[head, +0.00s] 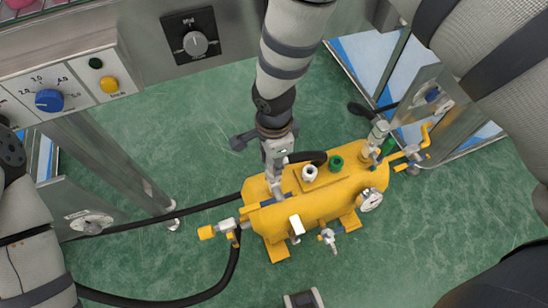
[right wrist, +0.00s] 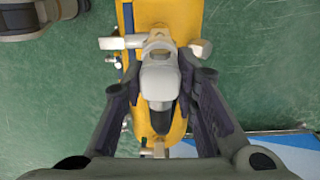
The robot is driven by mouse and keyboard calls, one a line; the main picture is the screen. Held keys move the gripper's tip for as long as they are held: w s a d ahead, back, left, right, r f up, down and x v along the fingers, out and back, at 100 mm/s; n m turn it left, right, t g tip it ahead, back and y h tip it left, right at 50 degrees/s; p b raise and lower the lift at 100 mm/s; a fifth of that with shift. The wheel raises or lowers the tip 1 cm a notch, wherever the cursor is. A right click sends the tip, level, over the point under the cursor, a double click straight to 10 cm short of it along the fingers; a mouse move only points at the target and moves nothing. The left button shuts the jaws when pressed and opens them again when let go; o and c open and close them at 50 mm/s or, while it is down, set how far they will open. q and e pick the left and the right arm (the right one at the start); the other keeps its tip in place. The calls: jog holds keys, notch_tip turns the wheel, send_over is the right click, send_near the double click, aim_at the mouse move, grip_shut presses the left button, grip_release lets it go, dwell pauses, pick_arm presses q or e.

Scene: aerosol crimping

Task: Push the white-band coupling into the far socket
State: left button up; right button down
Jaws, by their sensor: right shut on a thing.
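My right gripper (head: 276,180) comes down from the top middle of the head view to the left part of the yellow tank (head: 345,192). It is shut on a pale coupling with a black end; I take it as the white-band coupling (right wrist: 157,80), though its band is not clear. In the right wrist view, the fingers (right wrist: 160,76) grip it from both sides over the tank. Whether it sits in a socket is hidden. On the tank, a white-ringed fitting (head: 310,173) and a green-ringed fitting (head: 336,163) stand right of the gripper. My left gripper is not in view.
A gauge (head: 371,200) and several valves stick out of the tank. A black hose (head: 215,283) runs on the green floor at the left. A control panel (head: 62,86) and metal frames stand behind.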

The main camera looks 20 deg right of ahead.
jog(key=shift+f, duration=0.55)
jog(key=shift+r, duration=0.1)
dwell(1.1)
jog(key=shift+f, duration=0.2)
jog(key=c, duration=1.2)
grip_release()
jog(key=shift+r, duration=0.1)
notch_tip(320, 180, up, 12)
